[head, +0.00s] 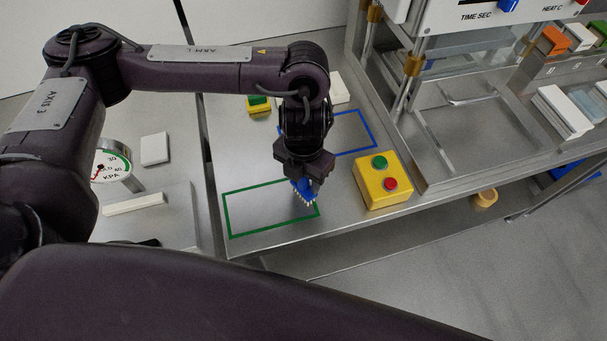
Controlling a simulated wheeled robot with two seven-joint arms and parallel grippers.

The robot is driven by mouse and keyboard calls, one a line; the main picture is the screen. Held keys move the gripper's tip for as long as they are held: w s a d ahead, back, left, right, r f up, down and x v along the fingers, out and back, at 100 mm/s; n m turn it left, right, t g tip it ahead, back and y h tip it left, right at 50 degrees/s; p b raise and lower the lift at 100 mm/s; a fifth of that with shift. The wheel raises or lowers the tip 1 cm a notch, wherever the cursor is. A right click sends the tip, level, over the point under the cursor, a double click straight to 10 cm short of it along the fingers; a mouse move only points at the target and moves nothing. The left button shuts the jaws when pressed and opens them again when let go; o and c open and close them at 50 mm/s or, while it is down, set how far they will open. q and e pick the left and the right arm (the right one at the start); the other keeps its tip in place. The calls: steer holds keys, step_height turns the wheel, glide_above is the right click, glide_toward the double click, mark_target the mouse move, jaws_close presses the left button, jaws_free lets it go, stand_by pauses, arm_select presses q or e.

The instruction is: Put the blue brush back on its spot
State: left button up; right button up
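The blue brush (303,194), with pale bristles pointing down, is at the fingers of my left gripper (306,178). The gripper appears shut on it; the fingers partly hide the brush. The brush shows over the right end of the green outlined rectangle (227,215) on the metal table; I cannot tell whether the bristles touch the surface. A blue outlined rectangle (374,135) lies farther back, partly hidden behind my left arm. No brush shows in its visible part. My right gripper is not in view.
A yellow box (370,190) with green and red buttons stands right of the brush. A yellow-and-green object (258,104) and a white block (339,88) are behind the arm. A gauge (112,164) stands left. The green rectangle's left part is clear.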

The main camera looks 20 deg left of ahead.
arm_select(q)
steer(key=shift+r, duration=0.45)
step_height(320, 180, up, 11)
steer(key=shift+r, duration=0.2)
stand_by(0.6)
